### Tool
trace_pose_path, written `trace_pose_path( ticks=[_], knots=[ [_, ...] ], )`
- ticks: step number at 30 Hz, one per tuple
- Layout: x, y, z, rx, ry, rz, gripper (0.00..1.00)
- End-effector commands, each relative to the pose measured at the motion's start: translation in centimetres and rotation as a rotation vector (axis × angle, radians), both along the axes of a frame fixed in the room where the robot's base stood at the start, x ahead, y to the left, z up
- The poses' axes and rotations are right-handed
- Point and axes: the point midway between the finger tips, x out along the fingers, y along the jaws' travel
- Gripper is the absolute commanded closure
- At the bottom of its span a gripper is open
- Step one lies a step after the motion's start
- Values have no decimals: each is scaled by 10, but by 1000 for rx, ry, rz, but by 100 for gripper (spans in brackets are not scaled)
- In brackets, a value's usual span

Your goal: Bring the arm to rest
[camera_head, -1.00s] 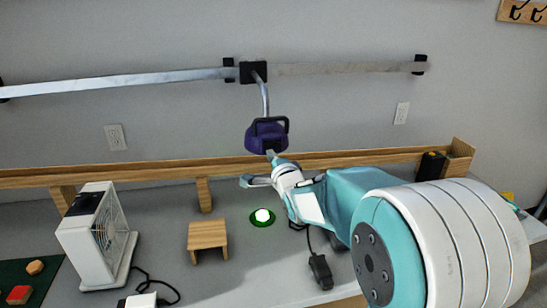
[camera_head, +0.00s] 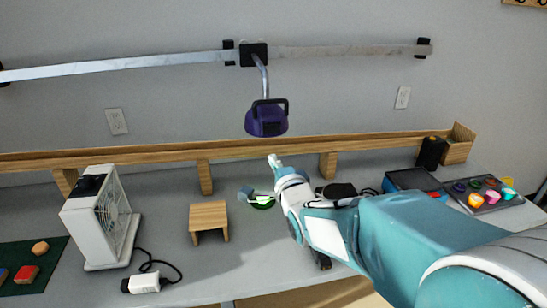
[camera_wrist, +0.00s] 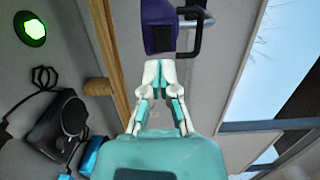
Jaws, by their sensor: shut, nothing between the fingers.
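My arm (camera_head: 395,240) reaches in from the lower right over the workbench. My gripper (camera_head: 273,160) points toward the wall, below the purple hanging lamp (camera_head: 267,122), with its tips apart from the lamp in the head view. In the wrist view, my gripper (camera_wrist: 158,68) has its two white fingertips together, with nothing between them. The purple lamp (camera_wrist: 158,28) shows just beyond the tips there.
A green disc (camera_head: 264,206) with a lit centre lies partly hidden behind my wrist. A wooden stool (camera_head: 209,213), a white fan (camera_head: 100,220) and a white plug (camera_head: 142,285) are left. A tray (camera_head: 500,205) of colourful pieces is right. A wooden ledge (camera_head: 120,157) runs along the wall.

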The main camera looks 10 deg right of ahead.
Motion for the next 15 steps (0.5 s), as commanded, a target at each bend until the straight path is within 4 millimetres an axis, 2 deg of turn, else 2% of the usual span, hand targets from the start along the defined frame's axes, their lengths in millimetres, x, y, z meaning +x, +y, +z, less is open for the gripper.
trace_pose_path(
  ticks=[9, 11, 15],
  knots=[
    [-1, -1, 1, -15, 6, -3, 100],
    [-5, -2, 1, -57, 26, -10, 100],
    [-27, -10, -2, -270, 136, -24, 100]
  ],
)
